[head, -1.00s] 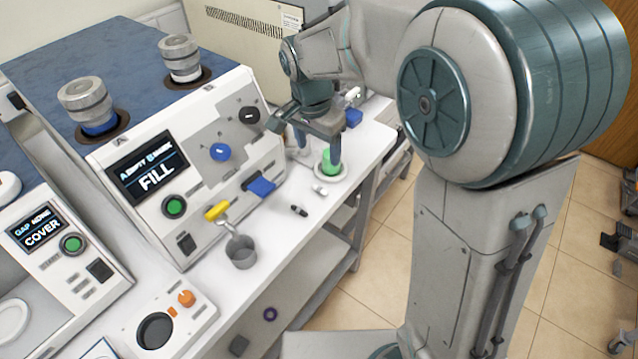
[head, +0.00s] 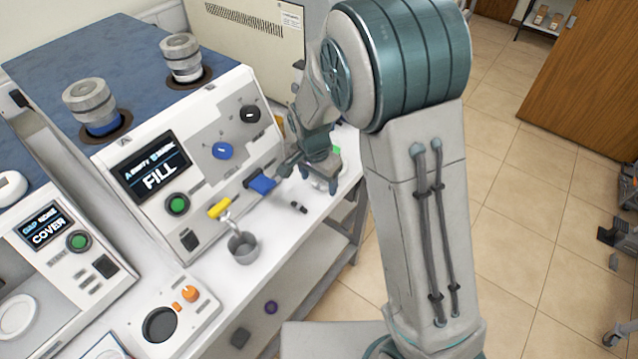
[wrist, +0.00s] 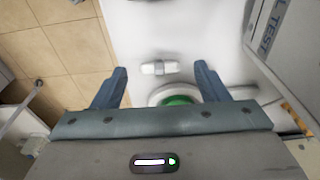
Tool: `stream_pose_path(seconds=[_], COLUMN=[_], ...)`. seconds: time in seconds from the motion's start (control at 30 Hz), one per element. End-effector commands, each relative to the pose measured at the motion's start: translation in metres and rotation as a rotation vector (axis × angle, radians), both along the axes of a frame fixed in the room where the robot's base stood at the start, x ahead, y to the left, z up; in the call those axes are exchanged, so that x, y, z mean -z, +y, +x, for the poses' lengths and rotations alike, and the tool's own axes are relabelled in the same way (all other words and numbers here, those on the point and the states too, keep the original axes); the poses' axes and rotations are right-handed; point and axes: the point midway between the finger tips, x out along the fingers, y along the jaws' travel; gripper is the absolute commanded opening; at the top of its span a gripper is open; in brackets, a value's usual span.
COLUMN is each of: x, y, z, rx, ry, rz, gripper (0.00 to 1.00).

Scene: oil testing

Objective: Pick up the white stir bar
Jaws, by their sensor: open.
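The white stir bar (wrist: 160,68) is a short white rod with a band round its middle. It lies on the white bench top near the bench edge, crosswise in the wrist view. My gripper (wrist: 161,70) is open and empty above it. The bar shows between the two blue-grey fingertips, with a gap on each side. How high the fingers are above it I cannot tell. In the head view my gripper (head: 311,179) is over the right part of the bench, and I cannot make out the stir bar there.
A green piece in a white dish (wrist: 180,99) sits close beside the bar, partly hidden by my gripper. The instrument (head: 190,165) stands behind.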

Motion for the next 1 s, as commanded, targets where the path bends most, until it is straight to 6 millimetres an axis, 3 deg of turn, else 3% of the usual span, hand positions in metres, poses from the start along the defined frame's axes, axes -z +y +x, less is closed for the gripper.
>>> stream_pose_path(seconds=[0.33, 0.5, 0.83, 1.0], x=[0.007, 0.007, 0.006, -0.005], y=[-0.001, -0.001, 0.0, 0.0], z=[0.0, 0.001, 0.001, 0.001], rx=[-0.001, -0.001, -0.001, -0.001], ry=[-0.001, -0.001, -0.001, -0.004], rz=[0.001, 0.001, 0.001, 0.002], gripper=[0.65, 0.2, 0.2, 0.2])
